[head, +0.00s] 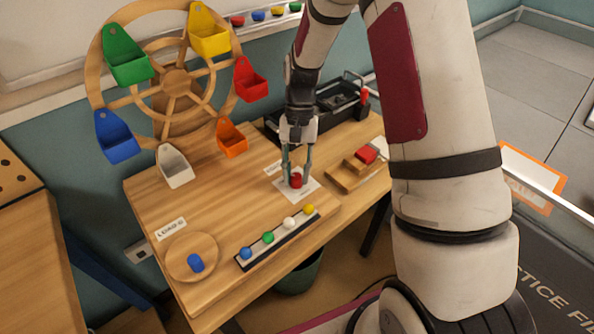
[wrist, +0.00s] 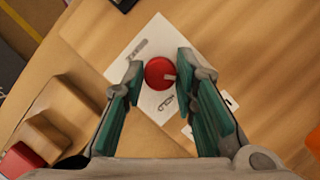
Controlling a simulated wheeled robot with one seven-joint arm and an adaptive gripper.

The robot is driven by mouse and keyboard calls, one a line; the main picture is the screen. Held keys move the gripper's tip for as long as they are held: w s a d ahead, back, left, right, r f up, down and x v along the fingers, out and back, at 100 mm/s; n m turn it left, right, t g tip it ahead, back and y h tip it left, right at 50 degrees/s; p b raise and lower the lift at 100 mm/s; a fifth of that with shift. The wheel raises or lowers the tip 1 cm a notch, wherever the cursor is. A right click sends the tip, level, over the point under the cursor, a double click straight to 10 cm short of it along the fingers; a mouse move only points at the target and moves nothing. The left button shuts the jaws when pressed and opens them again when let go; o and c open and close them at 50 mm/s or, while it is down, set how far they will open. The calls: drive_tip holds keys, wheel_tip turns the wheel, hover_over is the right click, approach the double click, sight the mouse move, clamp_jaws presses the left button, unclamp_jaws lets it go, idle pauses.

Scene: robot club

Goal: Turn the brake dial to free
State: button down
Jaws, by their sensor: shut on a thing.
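The brake dial (head: 296,182) is a round red knob on a white card (head: 309,189) on the wooden table. In the wrist view the dial (wrist: 158,72) shows from above, with a pale pointer mark on its right side, directed toward the right of the picture. The card (wrist: 129,66) carries a dark printed label above and to the left of the dial and another below it; I cannot read either surely. My gripper (head: 297,177) points down over the dial, with one teal-padded finger on each side of it. In the wrist view my gripper (wrist: 160,71) is closed on the dial.
A wooden wheel (head: 175,84) with several coloured buckets stands at the back left. A strip of coloured balls (head: 245,266) and a round tray (head: 176,262) with a blue piece (head: 196,263) lie in front. A wooden block with a red part (head: 366,154) and a black toolbox (head: 335,103) stand nearby.

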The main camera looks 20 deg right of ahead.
drive_tip(key=shift+n, duration=0.3)
drive_tip(key=c, duration=1.3)
unclamp_jaws()
drive_tip(key=v, duration=1.2)
drive_tip(key=shift+a, duration=0.1)
drive_tip(key=shift+r, duration=0.1)
drive_tip(key=s+a+r+n+t+h+p, duration=0.25)
drive_tip(key=s+r+t+p, duration=0.25)
drive_tip(key=s+r, duration=1.45)
drive_tip(key=s+n+t, duration=0.1)
drive_tip(key=s, duration=0.2)
drive_tip(key=s+t+p, duration=0.1)
drive_tip(key=s, duration=0.3)
drive_tip(key=s+r+n+t, duration=0.1)
drive_tip(key=s, duration=0.2)
drive_tip(key=shift+s+d+r+n, duration=0.1)
drive_tip(key=shift+s+d+n, duration=0.15)
drive_tip(key=shift+n, duration=0.1)
